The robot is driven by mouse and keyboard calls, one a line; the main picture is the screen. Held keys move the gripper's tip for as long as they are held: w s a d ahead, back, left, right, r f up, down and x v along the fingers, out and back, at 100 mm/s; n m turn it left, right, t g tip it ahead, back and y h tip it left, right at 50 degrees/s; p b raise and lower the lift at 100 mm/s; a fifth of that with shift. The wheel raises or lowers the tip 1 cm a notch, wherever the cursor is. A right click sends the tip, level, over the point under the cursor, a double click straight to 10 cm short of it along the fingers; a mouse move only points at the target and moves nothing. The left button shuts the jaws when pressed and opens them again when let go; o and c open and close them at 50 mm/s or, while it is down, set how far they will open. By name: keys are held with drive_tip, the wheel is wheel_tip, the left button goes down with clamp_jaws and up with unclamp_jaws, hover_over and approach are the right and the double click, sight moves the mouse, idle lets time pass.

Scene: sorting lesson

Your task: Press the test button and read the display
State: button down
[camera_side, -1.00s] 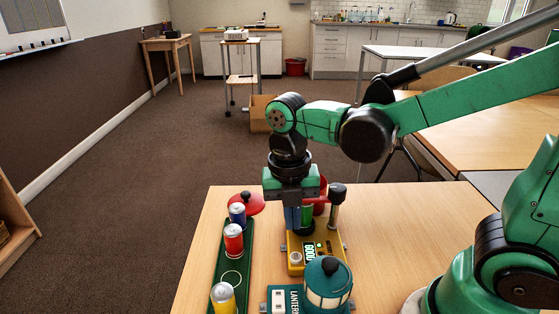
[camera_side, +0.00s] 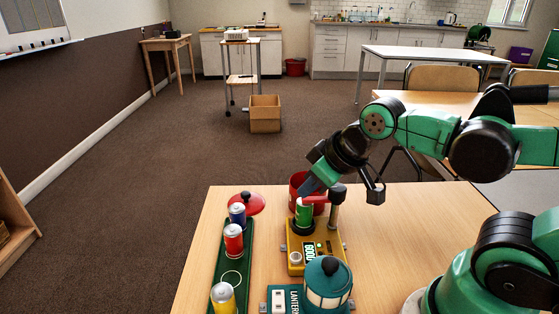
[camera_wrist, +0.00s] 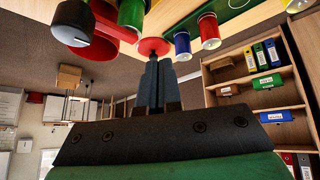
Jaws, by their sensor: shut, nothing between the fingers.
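The yellow tester (camera_side: 318,262) stands on the table, with a green battery (camera_side: 303,215) upright at its far end. Its small display (camera_side: 309,251) is lit with green letters, sideways in the side view, that look like GOOD. A round pale button (camera_side: 296,258) sits beside the display. A red arm (camera_side: 317,199) on a grey post reaches over the battery. My gripper (camera_side: 308,187) is tilted, shut and empty, above the far end of the tester and clear of the button. Its closed fingers (camera_wrist: 155,82) show in the wrist view. The green battery (camera_wrist: 131,14) shows there too.
A green tray (camera_side: 235,262) holds blue, red and yellow batteries and an empty ring. A red lid (camera_side: 247,203) lies at its far end. A red bin (camera_side: 297,182) stands behind the tester. A lantern (camera_side: 327,285) stands in front. The table's right side is clear.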

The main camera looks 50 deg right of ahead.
drive_tip(key=shift+d+m+t, duration=0.15)
drive_tip(key=shift+m+t, duration=0.15)
drive_tip(key=shift+m, duration=0.5)
